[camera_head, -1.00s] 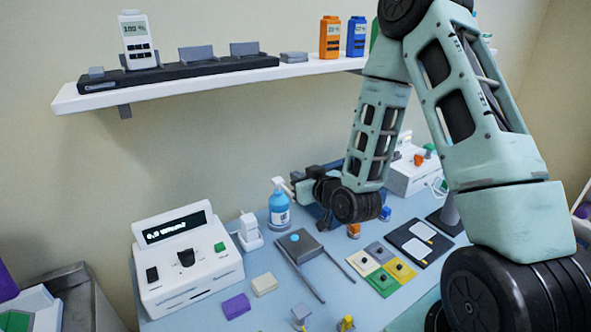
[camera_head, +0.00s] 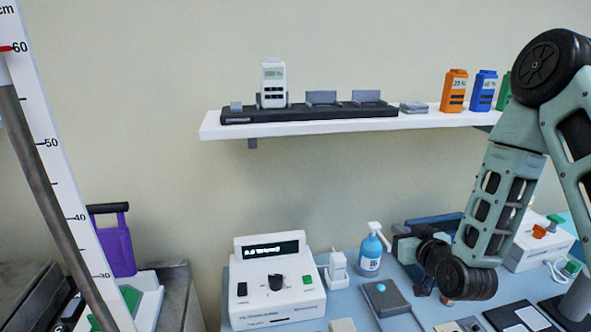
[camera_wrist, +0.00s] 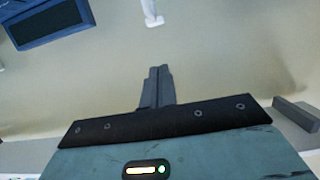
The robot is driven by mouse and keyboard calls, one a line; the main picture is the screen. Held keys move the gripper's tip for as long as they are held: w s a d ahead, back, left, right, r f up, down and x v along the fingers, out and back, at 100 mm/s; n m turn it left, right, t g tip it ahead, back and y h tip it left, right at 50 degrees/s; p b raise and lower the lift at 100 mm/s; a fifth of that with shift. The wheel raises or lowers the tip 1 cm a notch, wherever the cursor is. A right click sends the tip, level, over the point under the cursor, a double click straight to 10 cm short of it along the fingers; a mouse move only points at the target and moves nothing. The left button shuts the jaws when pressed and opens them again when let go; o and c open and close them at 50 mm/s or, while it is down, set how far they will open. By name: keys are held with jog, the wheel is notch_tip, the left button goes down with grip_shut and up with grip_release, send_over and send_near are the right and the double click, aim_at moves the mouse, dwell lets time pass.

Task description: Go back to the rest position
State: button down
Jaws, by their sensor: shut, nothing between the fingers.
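My gripper (camera_wrist: 158,88) shows in the wrist view with its two grey fingers together and nothing between them. In the head view my arm hangs at the right, bent. Its wrist end is low over the back of the blue table (camera_head: 345,297), beside the blue spray bottle (camera_head: 370,254). The fingers cannot be made out in that view. In the wrist view the fingers stand against a plain pale surface, touching nothing that I can see.
A white device with a display (camera_head: 277,284) stands on the table, left of my wrist. A white wall shelf (camera_head: 350,125) holds a black dock (camera_head: 300,113) and orange (camera_head: 454,92) and blue (camera_head: 483,92) bottles. A height scale (camera_head: 52,140) and purple-handled item (camera_head: 116,250) are at left.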

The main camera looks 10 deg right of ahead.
jog(key=s+a+n+g+y+b, duration=0.15)
jog(key=s+a+g, duration=0.25)
jog(key=a, duration=0.5)
jog(key=s+a+n+g+y+b, duration=0.1)
jog(key=s+a+n+g+y, duration=0.2)
jog(key=a, duration=0.6)
jog(key=s+a+r+n+g+h+b, duration=0.1)
jog(key=s+g, duration=0.3)
jog(key=s, duration=0.7)
jog(key=s+a+r+n+g+h+b, duration=0.1)
jog(key=s+a+r+n+g+h, duration=0.1)
jog(key=s, duration=0.9)
jog(key=shift+s+a+r+g+h, duration=0.3)
jog(key=shift+a+r+g+h, duration=0.25)
jog(key=shift+g, duration=0.55)
